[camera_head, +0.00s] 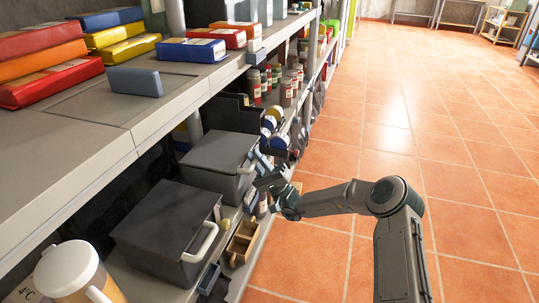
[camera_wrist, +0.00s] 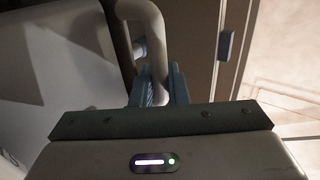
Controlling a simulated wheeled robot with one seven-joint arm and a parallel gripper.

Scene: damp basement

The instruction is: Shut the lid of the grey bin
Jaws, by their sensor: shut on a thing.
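Two dark grey bins with flat lids stand side by side on the lower shelf in the head view. The farther grey bin (camera_head: 212,160) has my gripper (camera_head: 260,170) at its front right side, by its handle. The nearer grey bin (camera_head: 165,232) has a pale handle (camera_head: 204,243) on its front and is apart from my gripper. Both lids look flat on top; any small gap is too hard to tell. In the wrist view my gripper (camera_wrist: 160,82) is shut on a pale looped handle (camera_wrist: 152,22), with a bin wall to its left.
A wooden divided box (camera_head: 242,243) and jars (camera_head: 286,92) are on the shelving near my arm. The upper shelf (camera_head: 95,105) overhangs the bins and carries coloured boxes. A white mug-like jug (camera_head: 68,270) stands at lower left. The tiled floor (camera_head: 440,140) at right is clear.

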